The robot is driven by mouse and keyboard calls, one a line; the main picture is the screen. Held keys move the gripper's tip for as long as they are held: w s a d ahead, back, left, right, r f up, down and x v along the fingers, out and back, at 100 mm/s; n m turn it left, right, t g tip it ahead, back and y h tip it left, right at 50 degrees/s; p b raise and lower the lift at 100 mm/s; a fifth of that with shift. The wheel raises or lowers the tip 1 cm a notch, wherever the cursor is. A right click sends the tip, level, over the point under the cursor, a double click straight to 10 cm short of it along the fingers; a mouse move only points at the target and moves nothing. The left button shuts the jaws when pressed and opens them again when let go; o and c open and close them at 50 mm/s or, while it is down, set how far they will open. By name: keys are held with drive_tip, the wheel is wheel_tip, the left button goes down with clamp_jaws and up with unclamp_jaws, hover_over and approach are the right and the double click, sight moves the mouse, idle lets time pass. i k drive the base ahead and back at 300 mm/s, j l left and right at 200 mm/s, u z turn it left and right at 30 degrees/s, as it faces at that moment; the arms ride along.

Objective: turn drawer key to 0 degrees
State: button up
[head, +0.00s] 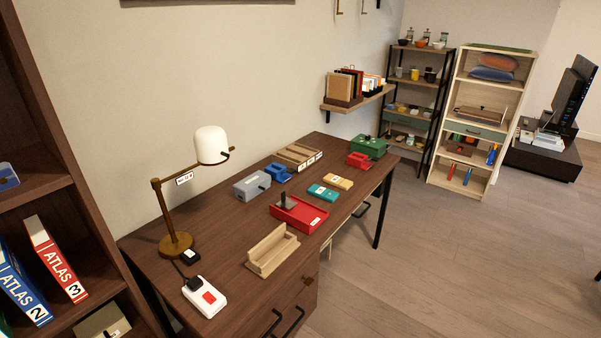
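A small brass-coloured piece, which looks like the drawer key (308,281), sits on the front of the brown desk's drawer unit (290,303), near its right edge. It is too small to tell its angle. Dark curved drawer handles (293,321) show below and to the left of it, at the bottom of the picture. My gripper is not in view.
The desk (222,247) holds a brass lamp (175,243), a white box with a red button (204,297), a wooden tray (272,250), a red tray (298,213) and several small boxes. A bookcase (40,183) stands at left. Floor right of the desk (440,260) is clear.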

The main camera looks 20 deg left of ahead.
sight(309, 280)
drive_tip(key=i+l+u, duration=1.1)
drive_tip(key=l+u, duration=0.2)
drive_tip(key=i+l+u, duration=0.15)
drive_tip(key=l+u, duration=0.15)
drive_tip(key=l, duration=0.2)
drive_tip(key=l+u, duration=0.4)
drive_tip(key=l, duration=0.8)
